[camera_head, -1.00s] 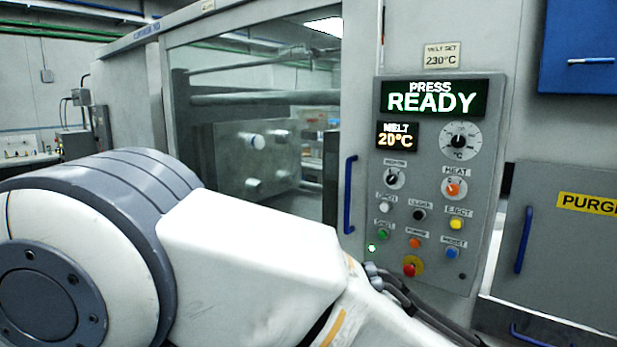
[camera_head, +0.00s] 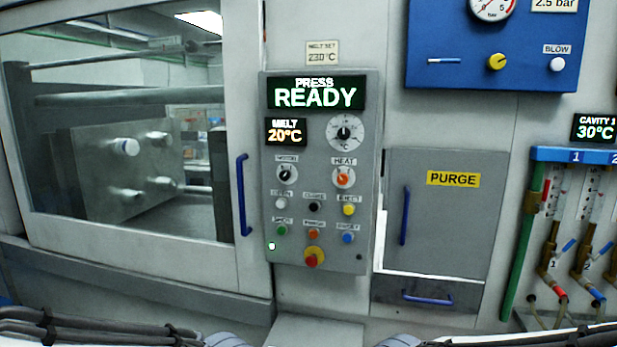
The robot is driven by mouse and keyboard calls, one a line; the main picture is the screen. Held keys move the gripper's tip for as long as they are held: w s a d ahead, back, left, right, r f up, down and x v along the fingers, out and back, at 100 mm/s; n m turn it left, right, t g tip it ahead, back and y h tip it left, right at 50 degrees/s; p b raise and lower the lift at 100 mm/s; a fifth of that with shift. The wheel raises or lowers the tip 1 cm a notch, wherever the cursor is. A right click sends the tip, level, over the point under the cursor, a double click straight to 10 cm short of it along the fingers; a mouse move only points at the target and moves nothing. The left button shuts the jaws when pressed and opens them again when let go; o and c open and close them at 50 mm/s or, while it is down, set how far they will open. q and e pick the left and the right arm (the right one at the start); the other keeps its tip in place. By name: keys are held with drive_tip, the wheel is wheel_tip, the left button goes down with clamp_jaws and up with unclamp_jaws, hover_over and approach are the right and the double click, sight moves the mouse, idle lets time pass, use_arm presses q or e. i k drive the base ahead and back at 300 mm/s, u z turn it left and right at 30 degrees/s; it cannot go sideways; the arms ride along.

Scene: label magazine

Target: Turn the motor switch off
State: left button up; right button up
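The motor switch (camera_head: 287,174) is a black rotary knob with a white pointer, under a small label reading MOTOR. It sits on the left of the grey control panel (camera_head: 371,120), below the orange MELT 20°C display (camera_head: 285,132). The pointer looks tilted off vertical, but its exact setting is too small to read. The orange HEAT knob (camera_head: 343,177) is to its right. The green display (camera_head: 317,93) reads PRESS READY. Neither gripper is in view; only parts of my arms and cables show along the bottom edge.
A machine window with a blue handle (camera_head: 243,195) is left of the panel. The purge door (camera_head: 460,215) with its blue handle is to the right. A red emergency button (camera_head: 313,257) sits low on the panel. A blue box (camera_head: 490,75) hangs upper right, near cooling hoses.

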sight(284, 175)
drive_tip(key=u, duration=1.9)
drive_tip(key=i, duration=1.2)
drive_tip(key=z, duration=1.8)
